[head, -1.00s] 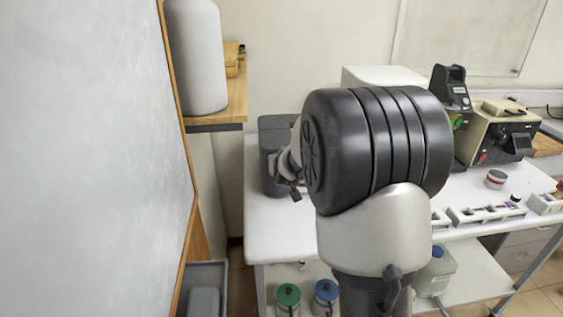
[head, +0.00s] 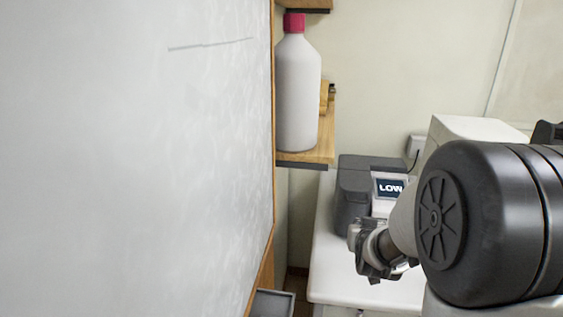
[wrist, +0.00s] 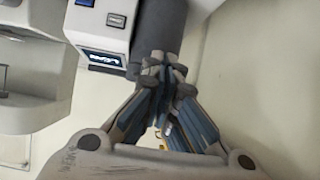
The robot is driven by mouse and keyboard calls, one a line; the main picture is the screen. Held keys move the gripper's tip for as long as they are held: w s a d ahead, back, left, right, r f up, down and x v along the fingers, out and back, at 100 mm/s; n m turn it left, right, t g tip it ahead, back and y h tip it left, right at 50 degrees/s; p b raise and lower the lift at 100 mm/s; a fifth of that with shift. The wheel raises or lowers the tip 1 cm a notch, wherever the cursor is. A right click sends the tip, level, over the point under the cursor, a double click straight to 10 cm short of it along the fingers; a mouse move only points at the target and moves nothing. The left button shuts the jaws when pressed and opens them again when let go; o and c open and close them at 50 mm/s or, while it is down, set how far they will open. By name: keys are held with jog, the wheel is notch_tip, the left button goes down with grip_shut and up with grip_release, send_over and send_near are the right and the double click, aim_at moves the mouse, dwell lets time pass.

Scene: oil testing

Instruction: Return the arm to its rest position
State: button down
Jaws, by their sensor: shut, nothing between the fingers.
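My gripper (head: 366,262) hangs at the end of my arm in the head view, partly covered by my wrist joint. It is in front of a grey machine (head: 357,190) with a display reading "LOW" and over the white bench (head: 322,262). In the wrist view my gripper (wrist: 165,70) has its fingers together, with nothing seen held between them. The machine's screen (wrist: 101,58) shows just left of the fingertips there. My arm's large black joint fills the right of the head view.
A white bottle (head: 297,95) with a red cap stands on a wooden shelf (head: 326,140) left of my arm. A large pale panel (head: 130,160) fills the left side. A beige wall is behind. Part of a grey bin (head: 272,303) shows at the bottom.

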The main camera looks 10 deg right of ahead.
jog(key=s+a+r+n+g+y, duration=0.2)
jog(key=s+a+r, duration=0.1)
jog(key=s+a, duration=0.55)
jog(key=s+a+r+n+g+y, duration=0.15)
jog(key=s+a+r, duration=0.25)
jog(key=s+a, duration=0.5)
jog(key=s+a+f+n+g+y, duration=0.1)
jog(key=s+a+g, duration=0.1)
jog(key=s, duration=1.2)
jog(key=shift+g, duration=0.55)
jog(key=shift+a, duration=0.1)
